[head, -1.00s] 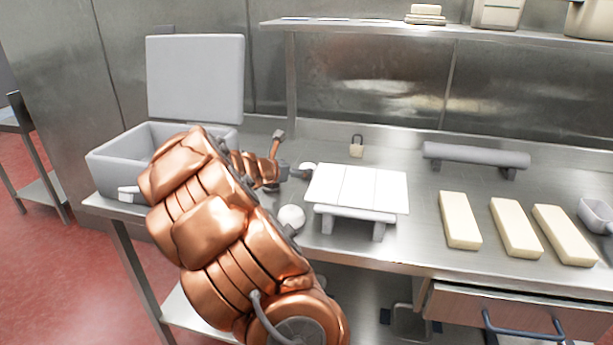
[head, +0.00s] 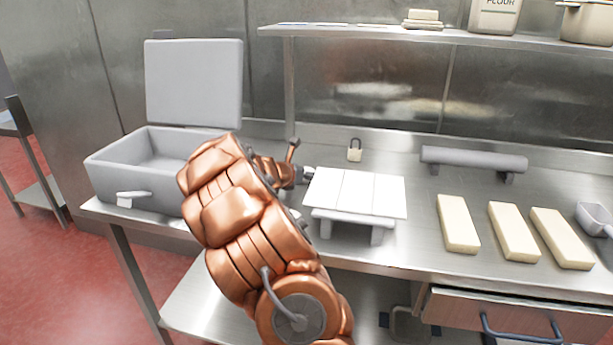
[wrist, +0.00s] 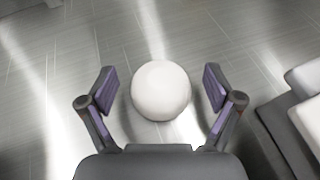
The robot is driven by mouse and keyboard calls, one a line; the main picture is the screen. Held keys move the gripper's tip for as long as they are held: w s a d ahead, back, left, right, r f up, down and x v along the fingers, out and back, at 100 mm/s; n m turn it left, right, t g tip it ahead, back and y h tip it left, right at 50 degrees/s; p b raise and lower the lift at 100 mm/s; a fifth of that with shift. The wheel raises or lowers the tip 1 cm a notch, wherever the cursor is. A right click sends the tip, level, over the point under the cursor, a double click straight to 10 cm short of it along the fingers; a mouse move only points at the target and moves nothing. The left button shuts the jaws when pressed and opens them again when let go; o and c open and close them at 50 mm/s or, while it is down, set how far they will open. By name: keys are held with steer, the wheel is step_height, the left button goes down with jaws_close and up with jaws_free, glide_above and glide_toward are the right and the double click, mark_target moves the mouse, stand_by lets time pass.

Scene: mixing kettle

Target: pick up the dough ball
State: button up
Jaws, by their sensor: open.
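The dough ball (wrist: 161,91) is a smooth white ball on the metal counter, in the middle of the wrist view. My gripper (wrist: 158,84) is open, with one finger on each side of the ball and a gap on both sides. In the head view my copper-coloured arm hides the ball, and only a small part of my gripper (head: 305,174) shows, at the left edge of the white slatted stand.
The white slatted stand (head: 355,192) is close on the right. A grey open-lidded bin (head: 110,172) stands at the left. A small padlock (head: 354,151), a grey roller (head: 475,159) and pale blocks (head: 458,224) lie farther right. A shelf (head: 440,34) runs above.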

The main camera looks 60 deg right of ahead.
steer(key=c, duration=1.3)
steer(key=shift+r, duration=0.15)
